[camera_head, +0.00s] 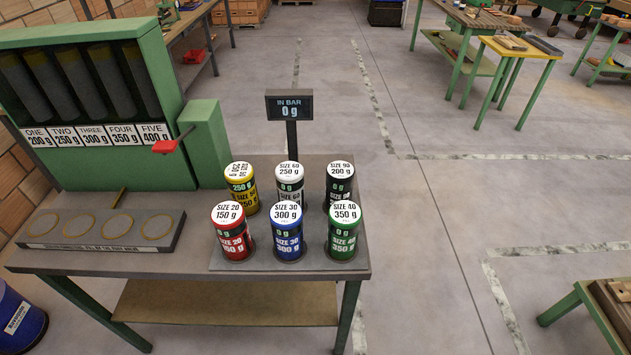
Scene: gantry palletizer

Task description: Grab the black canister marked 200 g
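The black canister (340,186) stands upright at the back right of a group of canisters on a grey plate (228,262) at the table's right end. Its white lid reads "SIZE 90, 200 g". The green canister (343,232) stands in front of it and hides its lower part. The white canister (290,188) is to its left. A yellow canister (242,190), a red one (233,234) and a blue one (287,233) stand in the same two rows. My gripper is not in view.
A display post (291,115) reading "IN BAR 0 g" rises behind the canisters. A green dispenser (160,90) with a red lever (166,146) and a tray with round recesses (104,229) occupy the left. Floor (440,240) right of the table is clear.

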